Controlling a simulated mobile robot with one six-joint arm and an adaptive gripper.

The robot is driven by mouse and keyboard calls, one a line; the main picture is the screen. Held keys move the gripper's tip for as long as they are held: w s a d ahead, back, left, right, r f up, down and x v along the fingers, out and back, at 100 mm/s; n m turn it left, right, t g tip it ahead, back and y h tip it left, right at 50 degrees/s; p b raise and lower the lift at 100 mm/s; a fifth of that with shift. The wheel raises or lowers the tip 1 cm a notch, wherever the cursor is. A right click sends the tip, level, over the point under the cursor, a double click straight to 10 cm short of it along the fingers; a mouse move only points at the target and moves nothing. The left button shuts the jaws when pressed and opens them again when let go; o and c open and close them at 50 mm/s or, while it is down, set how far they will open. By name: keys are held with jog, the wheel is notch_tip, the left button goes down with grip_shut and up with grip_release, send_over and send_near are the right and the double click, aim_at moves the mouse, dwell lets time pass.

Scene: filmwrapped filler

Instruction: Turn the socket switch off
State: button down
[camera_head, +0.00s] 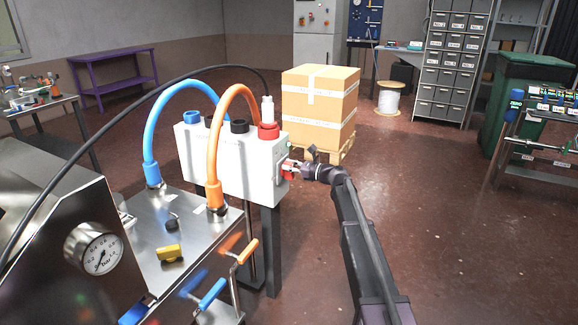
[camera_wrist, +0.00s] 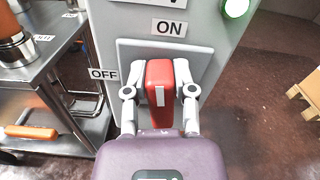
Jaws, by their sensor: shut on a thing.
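The socket switch is a red handle (camera_wrist: 160,85) with a white stripe, on a plate (camera_wrist: 200,60) on the side of a light grey box. It stands upright in line with the ON label (camera_wrist: 169,28); the OFF label (camera_wrist: 103,75) is to its left. My gripper (camera_wrist: 160,92) is shut on the red handle, one finger on each side. In the head view my gripper (camera_head: 296,166) reaches the right side of the box (camera_head: 236,165) from the right. The switch there is small and partly hidden by the fingers.
A green lamp (camera_wrist: 236,7) glows at the upper right of the box side. Blue (camera_head: 150,125) and orange (camera_head: 213,150) hoses link the box to a steel bench (camera_head: 180,240). Boxes on a pallet (camera_head: 322,105) stand behind.

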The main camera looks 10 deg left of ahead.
aim_at(280, 173)
jog(key=n, duration=0.4)
jog(key=shift+s+a+f, duration=0.2)
jog(key=shift+s+f, duration=0.05)
jog(key=shift+s, duration=0.15)
jog(key=n, duration=0.2)
jog(key=f+n+b, duration=0.1)
jog(key=n, duration=0.2)
jog(key=s+n+b, duration=0.1)
jog(key=n, duration=0.2)
jog(key=shift+a+f, duration=0.25)
jog(key=shift+s+f+n+b, duration=0.1)
jog(key=shift+f+n+b, duration=0.1)
jog(key=shift+n, duration=0.85)
jog(key=shift+f+n+b, duration=0.15)
jog(key=shift+f+n, duration=0.05)
jog(key=shift+n, duration=0.85)
jog(key=shift+c, duration=2.2)
grip_release()
jog(key=shift+s, duration=0.1)
